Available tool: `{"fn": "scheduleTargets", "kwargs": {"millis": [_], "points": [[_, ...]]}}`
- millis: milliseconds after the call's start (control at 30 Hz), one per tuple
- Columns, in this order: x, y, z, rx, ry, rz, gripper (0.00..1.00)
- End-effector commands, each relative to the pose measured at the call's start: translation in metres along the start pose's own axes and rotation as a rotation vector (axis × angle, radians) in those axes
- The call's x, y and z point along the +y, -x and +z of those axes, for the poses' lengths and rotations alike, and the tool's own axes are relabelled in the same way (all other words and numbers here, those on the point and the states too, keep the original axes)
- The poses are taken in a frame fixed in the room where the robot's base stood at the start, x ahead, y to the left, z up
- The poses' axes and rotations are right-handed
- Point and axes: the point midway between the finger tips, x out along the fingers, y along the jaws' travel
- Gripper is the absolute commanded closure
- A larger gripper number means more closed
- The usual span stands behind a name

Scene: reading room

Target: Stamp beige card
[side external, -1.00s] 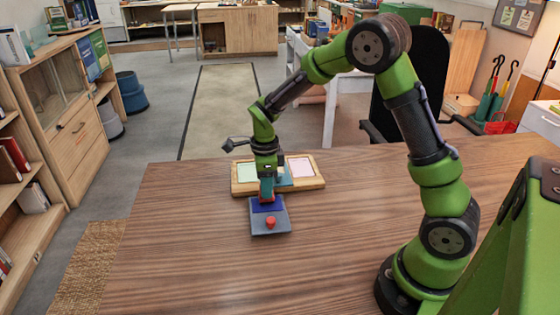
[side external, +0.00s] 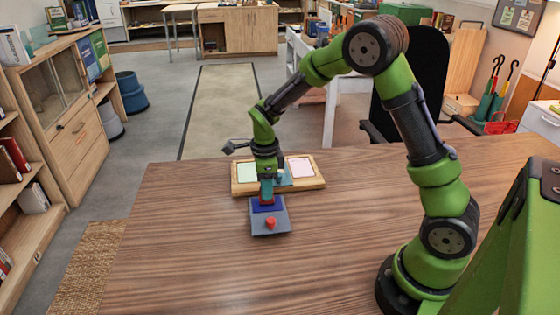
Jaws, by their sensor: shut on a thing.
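My gripper (side external: 266,184) is shut on a small stamp (side external: 267,200) with a reddish lower part. It holds the stamp upright at the dark blue pad of a grey-blue ink box (side external: 258,227); I cannot tell whether they touch. My gripper hides part of the tray's middle, where something teal (side external: 286,180) shows. No beige card can be made out.
The brown wooden table (side external: 200,245) is clear to the left, in front and to the right of the ink box. A black chair (side external: 428,80) stands behind the table. Shelves (side external: 50,110) stand off to the left, away from the tabletop.

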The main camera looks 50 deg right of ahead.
Motion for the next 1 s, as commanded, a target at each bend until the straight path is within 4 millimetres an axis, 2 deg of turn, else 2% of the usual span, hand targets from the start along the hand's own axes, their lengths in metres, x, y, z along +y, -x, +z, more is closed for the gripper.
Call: {"fn": "scheduleTargets", "kwargs": {"millis": [567, 1000], "points": [[0.001, -0.001, 0.0, 0.002, 0.003, 0.002, 0.92], [0.0, 0.035, 0.001, -0.001, 0.002, -0.001, 0.92]]}}
